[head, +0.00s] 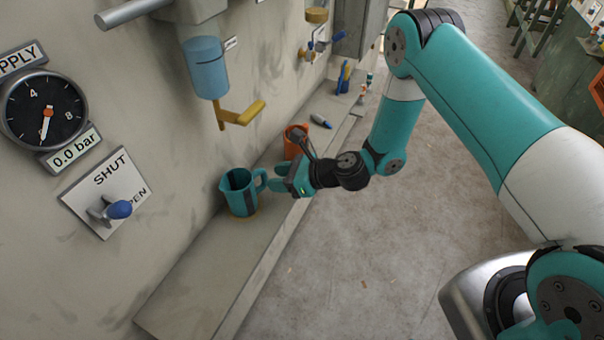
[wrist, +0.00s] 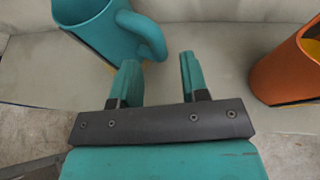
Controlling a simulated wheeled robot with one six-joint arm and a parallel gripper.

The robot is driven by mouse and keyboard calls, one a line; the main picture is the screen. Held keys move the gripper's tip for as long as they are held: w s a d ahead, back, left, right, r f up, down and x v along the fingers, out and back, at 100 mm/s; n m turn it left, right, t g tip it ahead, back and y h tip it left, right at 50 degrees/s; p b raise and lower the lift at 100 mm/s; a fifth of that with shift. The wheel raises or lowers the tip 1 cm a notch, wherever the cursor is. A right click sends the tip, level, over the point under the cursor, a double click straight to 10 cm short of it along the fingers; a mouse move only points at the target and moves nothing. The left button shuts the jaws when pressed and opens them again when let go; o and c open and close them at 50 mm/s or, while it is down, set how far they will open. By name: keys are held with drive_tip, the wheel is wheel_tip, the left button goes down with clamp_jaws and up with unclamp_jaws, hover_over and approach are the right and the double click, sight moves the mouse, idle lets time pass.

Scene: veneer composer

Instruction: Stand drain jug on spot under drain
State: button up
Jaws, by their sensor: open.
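A teal jug (head: 238,192) stands upright on the grey ledge, below the spout of the blue drain bowl (head: 206,68) with its yellow lever (head: 242,113). A little yellow shows at the jug's base, mostly hidden by it. The jug also shows in the wrist view (wrist: 92,28), its handle (wrist: 150,35) toward me. My gripper (head: 275,179) is open and to the right of the jug. Its fingertips (wrist: 159,62) are close to the handle, which lies just beyond the gap between them. I cannot tell whether they touch.
An orange jug (head: 295,140) stands farther along the ledge (head: 195,265), also at right in the wrist view (wrist: 285,72). A blue-handled valve (head: 118,209) and a gauge (head: 45,110) reading 0.0 bar are on the wall. The near ledge is clear.

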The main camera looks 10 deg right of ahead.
drive_tip(key=v, duration=0.9)
drive_tip(key=s+a+r+n+g+h, duration=0.1)
drive_tip(key=s+a+r+n+g, duration=0.2)
drive_tip(key=r+n, duration=0.55)
drive_tip(key=s+a+r+n+g+h, duration=0.1)
drive_tip(key=s+r+n+g, duration=0.2)
drive_tip(key=s+r+n, duration=0.5)
drive_tip(key=s+d+r+n+h, duration=0.5)
drive_tip(key=s+r+n, duration=0.3)
drive_tip(key=s+n, duration=0.3)
drive_tip(key=n, duration=0.3)
drive_tip(key=shift+s+d+r+h+b, duration=0.3)
drive_tip(key=shift+d+r, duration=0.05)
drive_tip(key=shift+r, duration=0.05)
